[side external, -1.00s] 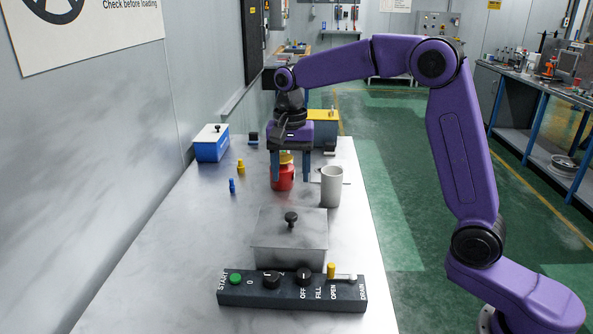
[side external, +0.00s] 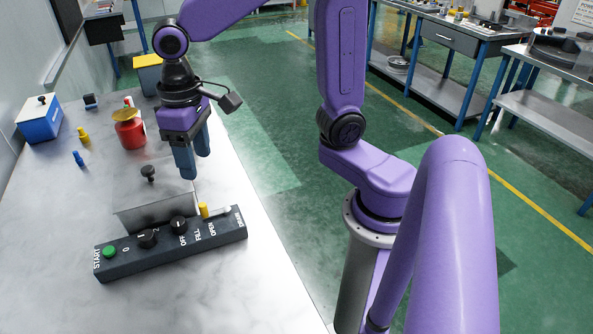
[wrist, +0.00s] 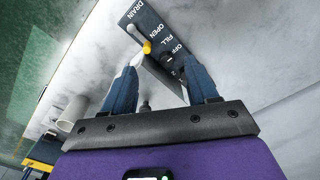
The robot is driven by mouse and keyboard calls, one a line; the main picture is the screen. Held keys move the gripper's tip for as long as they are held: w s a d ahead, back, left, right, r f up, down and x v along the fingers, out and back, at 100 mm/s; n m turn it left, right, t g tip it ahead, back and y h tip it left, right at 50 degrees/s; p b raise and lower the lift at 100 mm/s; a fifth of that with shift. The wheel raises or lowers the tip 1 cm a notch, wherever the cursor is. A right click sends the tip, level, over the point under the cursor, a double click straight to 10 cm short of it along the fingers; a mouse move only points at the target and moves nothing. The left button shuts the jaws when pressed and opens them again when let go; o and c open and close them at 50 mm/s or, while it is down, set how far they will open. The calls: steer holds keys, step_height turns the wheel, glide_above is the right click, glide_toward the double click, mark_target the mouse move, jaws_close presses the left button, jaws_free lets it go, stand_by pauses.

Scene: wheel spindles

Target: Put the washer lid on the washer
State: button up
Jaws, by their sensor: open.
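The washer appears as a grey metal box (side external: 160,213) behind the control panel in the side view. A flat grey lid with a black knob (side external: 148,173) appears to lie on its top; I cannot tell how well it is seated. My gripper (side external: 194,168) is open and empty, pointing down, to the right of the knob in the side view and apart from it. In the wrist view my gripper (wrist: 160,70) has its fingers spread wide, with a dark knob (wrist: 145,105) showing between them near the palm. The gripper hides part of the table behind it.
The black control panel (side external: 170,246) with a green button, knobs and a yellow-tipped lever stands in front of the washer. A pale cup (wrist: 73,112) shows in the wrist view.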

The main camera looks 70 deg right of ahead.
steer(key=s+d+f+n, duration=0.2)
steer(key=s+n, duration=0.3)
steer(key=s, duration=0.3)
steer(key=s+d+f+n, duration=0.2)
steer(key=s+d+n, duration=0.2)
steer(key=s, duration=0.5)
steer(key=shift+n, duration=0.5)
steer(key=shift+o, duration=0.3)
stand_by(0.7)
